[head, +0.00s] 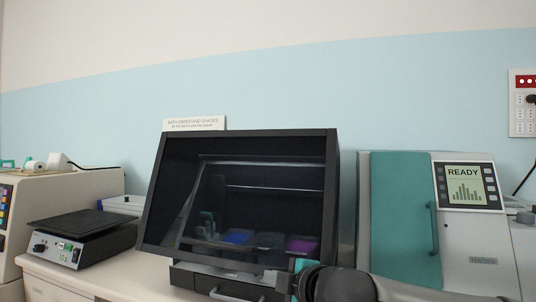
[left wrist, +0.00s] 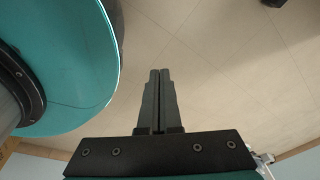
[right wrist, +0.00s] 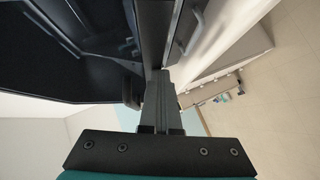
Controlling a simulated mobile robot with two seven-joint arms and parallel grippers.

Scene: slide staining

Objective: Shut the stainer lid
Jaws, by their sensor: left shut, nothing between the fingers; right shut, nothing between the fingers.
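The stainer (head: 230,276) is a black box in the middle of the bench in the head view. Its lid (head: 330,190) is a large black-framed, dark see-through panel that stands tilted, facing me. Blue and purple patches show dimly through it. How far the lid stands open is hard to tell. My right gripper (head: 273,279) is shut and empty at the lower right front of the stainer. In the right wrist view its fingers (right wrist: 160,75) lie close beside dark stainer parts; contact is unclear. My left gripper (left wrist: 159,72) is shut and empty over bare floor, outside the head view.
A white and teal machine (head: 400,215) with a READY screen stands right of the stainer. A black flat-topped device (head: 75,235) stands to its left. A small sign (head: 194,123) shows behind the lid.

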